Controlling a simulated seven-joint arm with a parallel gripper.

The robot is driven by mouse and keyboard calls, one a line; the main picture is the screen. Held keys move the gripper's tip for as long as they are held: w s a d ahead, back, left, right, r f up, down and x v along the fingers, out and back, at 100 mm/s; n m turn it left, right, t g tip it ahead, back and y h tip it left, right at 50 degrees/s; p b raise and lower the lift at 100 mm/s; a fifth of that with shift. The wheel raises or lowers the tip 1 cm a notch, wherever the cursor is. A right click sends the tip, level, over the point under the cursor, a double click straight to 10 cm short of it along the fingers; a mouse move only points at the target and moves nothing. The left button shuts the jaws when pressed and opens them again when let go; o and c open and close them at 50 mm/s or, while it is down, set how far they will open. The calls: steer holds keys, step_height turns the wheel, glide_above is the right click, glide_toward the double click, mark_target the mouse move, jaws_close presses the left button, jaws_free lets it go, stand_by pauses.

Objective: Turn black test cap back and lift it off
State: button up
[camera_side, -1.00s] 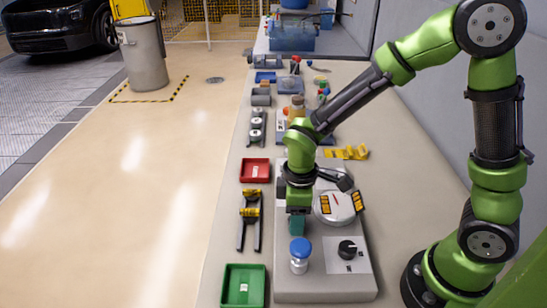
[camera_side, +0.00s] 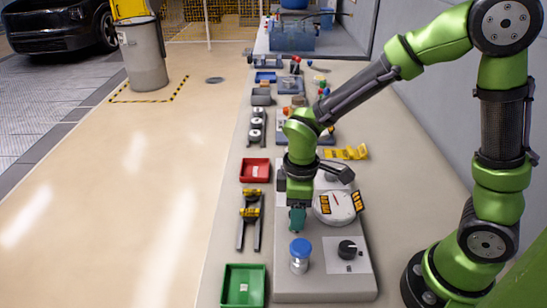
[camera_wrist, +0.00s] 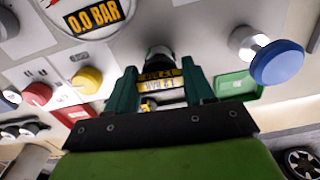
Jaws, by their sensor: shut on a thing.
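My gripper (camera_wrist: 160,85) has teal fingers on either side of a piece with yellow labels (camera_wrist: 160,80), and is shut on it. I take this piece to be the black test cap; mostly its yellow labels show. A dark round part with a pale collar (camera_wrist: 158,54) shows just beyond it.
A round gauge (camera_side: 335,206) sits to the right, reading 0.0 bar in the wrist view. Green tray (camera_side: 243,286), red tray (camera_side: 254,171) and a black-and-yellow rack (camera_side: 249,218) lie left.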

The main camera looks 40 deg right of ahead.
steer(key=shift+r, duration=1.5)
